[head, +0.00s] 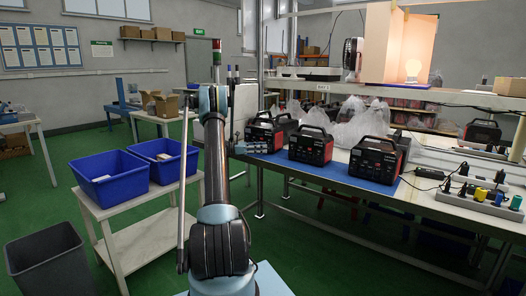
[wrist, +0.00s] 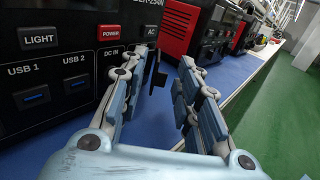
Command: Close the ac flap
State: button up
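The near black power station (wrist: 60,60) fills the left of the wrist view. Its front has LIGHT, POWER and AC buttons, two USB ports and a DC IN label. A thin dark flap (wrist: 154,68) stands out from the front below the AC button (wrist: 150,31). My gripper (wrist: 166,72) is open, with one finger close to the front and the other out over the blue mat. The flap shows between the fingers, apart from the right one; I cannot tell if the left one touches it. In the head view my arm reaches the leftmost power station (head: 266,136).
Two more power stations, the middle one (head: 310,147) and the right one (head: 377,160), stand on the blue mat (head: 345,178). Plastic bags lie behind them. Blue bins (head: 110,180) sit on a side table at left. Green floor is open beyond the table edge.

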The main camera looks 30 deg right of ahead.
jog(key=shift+v, duration=3.2)
jog(key=shift+f, duration=0.1)
